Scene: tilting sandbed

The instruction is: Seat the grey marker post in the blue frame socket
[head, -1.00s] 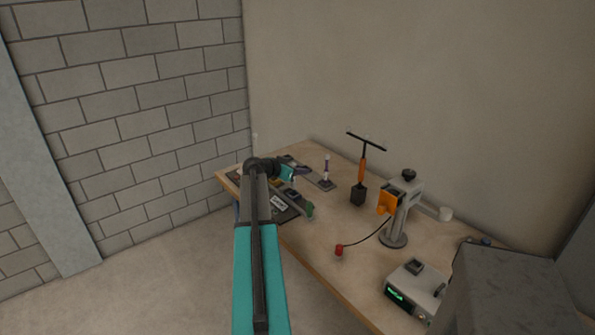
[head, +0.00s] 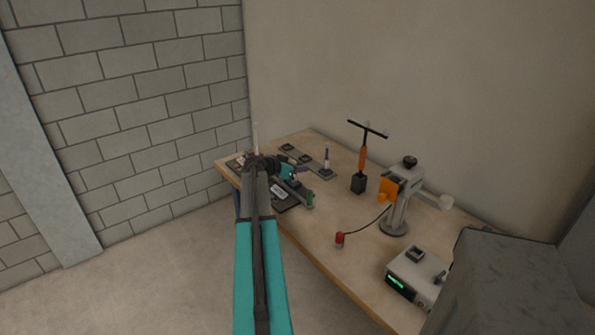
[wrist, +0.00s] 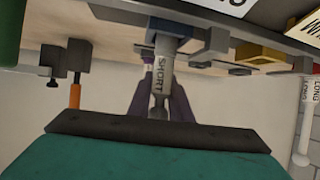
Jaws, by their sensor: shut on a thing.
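My gripper (head: 301,169) reaches over the far left part of the bench in the head view. In the wrist view its purple fingers (wrist: 160,102) are shut on the grey marker post (wrist: 159,80), which bears the word SHORT. The wrist picture is upside down, with the bench at the top. A blue part (wrist: 172,27) lies in line with the post's far end and looks like the blue frame socket. I cannot tell whether the post is in it, touching it or just apart. The post is too small to make out in the head view.
A grey strip with dark sockets (head: 288,147) lies behind my gripper, with a pale post (head: 327,157) standing at its right end. A green piece (head: 309,198), an orange-handled tool (head: 362,162) and a grey stand (head: 396,213) are nearby. A LONG post (wrist: 304,115) shows at right.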

